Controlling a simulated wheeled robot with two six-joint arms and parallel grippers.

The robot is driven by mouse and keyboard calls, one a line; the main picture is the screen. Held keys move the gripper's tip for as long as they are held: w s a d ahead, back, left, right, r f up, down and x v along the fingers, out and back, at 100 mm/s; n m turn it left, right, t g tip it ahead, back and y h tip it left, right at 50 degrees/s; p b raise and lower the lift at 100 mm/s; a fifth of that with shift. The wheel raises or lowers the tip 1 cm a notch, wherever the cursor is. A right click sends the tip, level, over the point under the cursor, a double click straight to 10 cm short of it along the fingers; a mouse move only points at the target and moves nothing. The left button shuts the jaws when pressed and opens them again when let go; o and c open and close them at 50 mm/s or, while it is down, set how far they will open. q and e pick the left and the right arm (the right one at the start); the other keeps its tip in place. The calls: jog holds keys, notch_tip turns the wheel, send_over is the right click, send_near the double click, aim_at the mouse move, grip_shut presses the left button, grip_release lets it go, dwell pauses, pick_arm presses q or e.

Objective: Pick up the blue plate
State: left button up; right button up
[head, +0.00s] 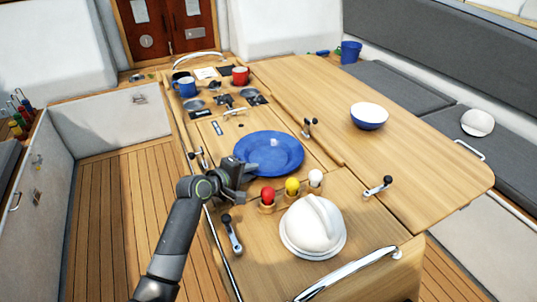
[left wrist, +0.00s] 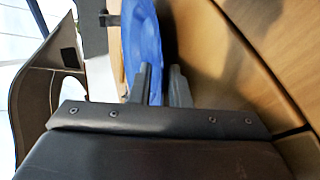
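The blue plate (head: 280,151) is round and lies over the middle of the wooden table, close to its top. I cannot tell whether all of it touches the wood. My left gripper (head: 250,170) is at its near left rim. In the left wrist view, the two fingers (left wrist: 166,78) are close together, and the blue plate (left wrist: 143,40) is seen nearly edge-on, with its rim running into the gap between them. The gripper looks shut on the rim, which the fingers partly hide. My right gripper is not in view.
Red, yellow and white knobs (head: 292,187) stand just right of my gripper. A white domed item (head: 313,228) is nearer. A blue-and-white bowl (head: 369,117) stands right, with blue (head: 184,87) and red (head: 240,75) mugs behind. A metal rail (head: 345,274) edges the front.

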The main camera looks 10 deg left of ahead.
pick_arm(q)
grip_shut()
jog(key=shift+r, duration=0.1)
